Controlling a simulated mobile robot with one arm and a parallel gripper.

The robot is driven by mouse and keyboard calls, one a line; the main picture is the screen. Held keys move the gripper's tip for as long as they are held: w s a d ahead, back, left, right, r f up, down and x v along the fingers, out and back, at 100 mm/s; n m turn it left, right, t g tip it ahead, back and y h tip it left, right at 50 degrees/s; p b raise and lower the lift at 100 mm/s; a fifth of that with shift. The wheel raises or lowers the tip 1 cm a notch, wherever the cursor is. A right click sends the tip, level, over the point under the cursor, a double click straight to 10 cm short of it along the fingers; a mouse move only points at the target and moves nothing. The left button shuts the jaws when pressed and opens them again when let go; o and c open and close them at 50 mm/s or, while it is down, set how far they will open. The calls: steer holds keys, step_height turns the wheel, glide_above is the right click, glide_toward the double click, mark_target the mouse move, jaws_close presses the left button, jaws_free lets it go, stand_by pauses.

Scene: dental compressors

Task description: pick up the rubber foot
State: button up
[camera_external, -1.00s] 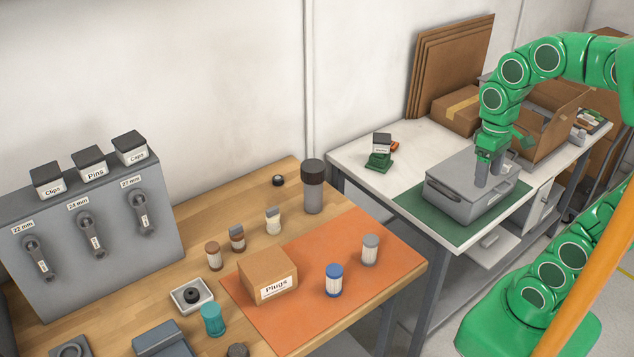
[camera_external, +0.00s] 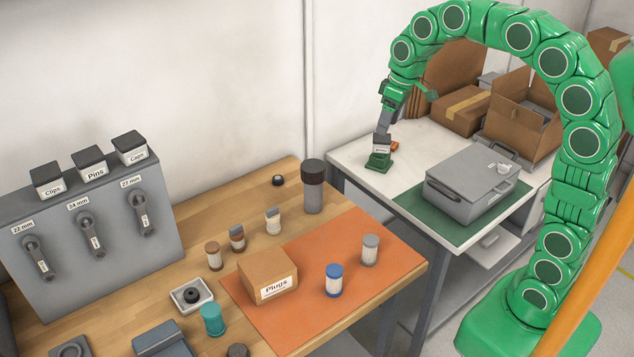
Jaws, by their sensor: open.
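No part in view is labelled as the rubber foot, and I cannot tell which it is. A black round part (camera_external: 191,295) lies in a small white tray (camera_external: 177,303) on the wooden table. A small black ring-like piece (camera_external: 278,180) lies near that table's back edge. My gripper (camera_external: 384,130) is open, pointing down at the white table's back left, far from both.
A grey case (camera_external: 470,190) with small pale parts on its lid (camera_external: 504,168) sits on a green mat. Cardboard boxes (camera_external: 461,110) stand behind. The wooden table (camera_external: 250,206) holds several small canisters, a Plugs box (camera_external: 267,275) and an orange mat (camera_external: 310,314).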

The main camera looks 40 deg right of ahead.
steer(key=w+a+f+n+t+y, duration=0.1)
steer(key=w+a, duration=0.2)
steer(key=w, duration=0.5)
steer(key=w+a+f+n, duration=0.1)
steer(key=w+a, duration=0.1)
steer(key=w, duration=0.6)
steer(key=n+t+y, duration=0.1)
steer(key=n+t, duration=0.1)
glide_above(278, 177)
steer(key=s+d, duration=0.3)
steer(key=s, duration=0.1)
step_height(278, 177, down, 4)
steer(key=shift+w+a+f, duration=0.45)
steer(key=shift+w+f, duration=0.1)
steer(key=shift+f, duration=3.6)
steer(key=shift+w+a+f, duration=0.4)
steer(key=shift+w+f, duration=0.2)
steer(key=shift+f, duration=3.5)
steer(key=shift+w+a+f, duration=0.45)
steer(key=shift+w+f, duration=0.1)
steer(key=shift+f, duration=3.6)
steer(key=shift+r, duration=0.1)
steer(key=c, duration=1.1)
